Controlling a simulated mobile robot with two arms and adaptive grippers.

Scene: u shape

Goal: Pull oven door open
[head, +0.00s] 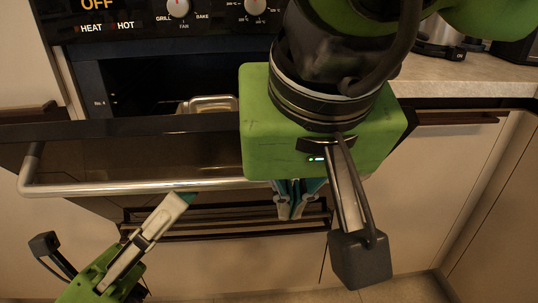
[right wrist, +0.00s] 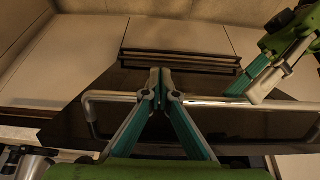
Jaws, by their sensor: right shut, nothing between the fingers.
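The oven door (head: 120,158) is partly open and tilted down, with the dark oven cavity showing behind it. Its metal handle (head: 110,187) runs across the front; the handle also shows in the right wrist view (right wrist: 208,102). My left gripper (head: 184,198) is at the handle from below, its fingertips at or very near the bar; whether it grips the bar is unclear. My right gripper (head: 290,213) is shut and empty, its fingers crossing over the handle line; its tips (right wrist: 160,75) show in the wrist view. My right arm hides the door's right end in the head view.
A metal tray (head: 208,104) sits inside the oven. The control panel with knobs (head: 178,8) is above. A countertop (head: 450,80) and pale cabinet fronts (head: 440,170) stand to the right.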

